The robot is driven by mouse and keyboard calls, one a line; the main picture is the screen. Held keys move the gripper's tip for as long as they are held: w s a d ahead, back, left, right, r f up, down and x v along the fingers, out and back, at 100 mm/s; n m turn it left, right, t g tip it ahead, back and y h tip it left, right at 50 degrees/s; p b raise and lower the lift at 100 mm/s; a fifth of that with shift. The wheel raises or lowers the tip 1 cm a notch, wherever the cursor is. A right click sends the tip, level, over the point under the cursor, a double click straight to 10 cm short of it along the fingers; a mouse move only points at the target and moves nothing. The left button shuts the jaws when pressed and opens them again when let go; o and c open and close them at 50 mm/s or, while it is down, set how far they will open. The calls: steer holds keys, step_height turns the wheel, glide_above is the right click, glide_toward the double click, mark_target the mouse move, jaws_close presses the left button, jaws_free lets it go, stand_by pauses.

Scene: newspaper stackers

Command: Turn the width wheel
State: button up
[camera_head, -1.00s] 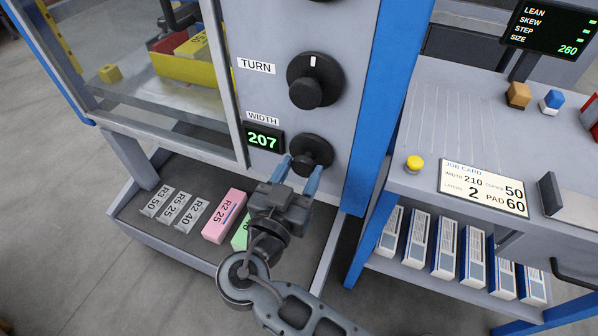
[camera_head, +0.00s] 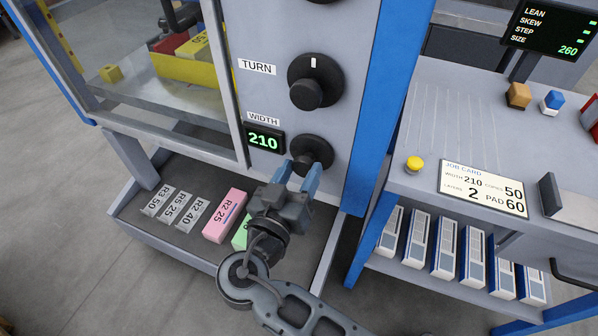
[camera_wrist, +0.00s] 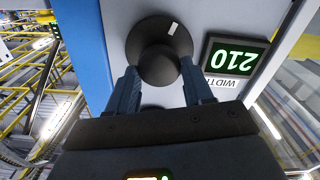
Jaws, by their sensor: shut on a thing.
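The black width wheel (camera_head: 313,150) is on the machine's grey front panel, right of the green display (camera_head: 264,138) reading 210 under the WIDTH label. My gripper (camera_head: 304,172) reaches up to it from below, its two blue fingers on either side of the wheel's knob. In the wrist view the gripper (camera_wrist: 168,85) is shut on the round black knob of the wheel (camera_wrist: 158,40), and a small white mark shows near the wheel's rim. The display there (camera_wrist: 235,57) also reads 210, upside down. The job card (camera_head: 485,188) on the bench gives WIDTH 210.
The larger TURN wheel (camera_head: 315,80) is just above. A blue post (camera_head: 388,100) stands right of the panel. Below are a grey tray with labelled blocks, including a pink one (camera_head: 224,215) and a green one partly hidden by my arm. A yellow button (camera_head: 414,164) is on the bench.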

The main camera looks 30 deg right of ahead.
steer(key=o, duration=1)
steer(key=v, duration=0.7)
steer(key=shift+s+a+b, duration=0.25)
steer(key=shift+a+b, duration=0.05)
steer(key=shift+b, duration=0.05)
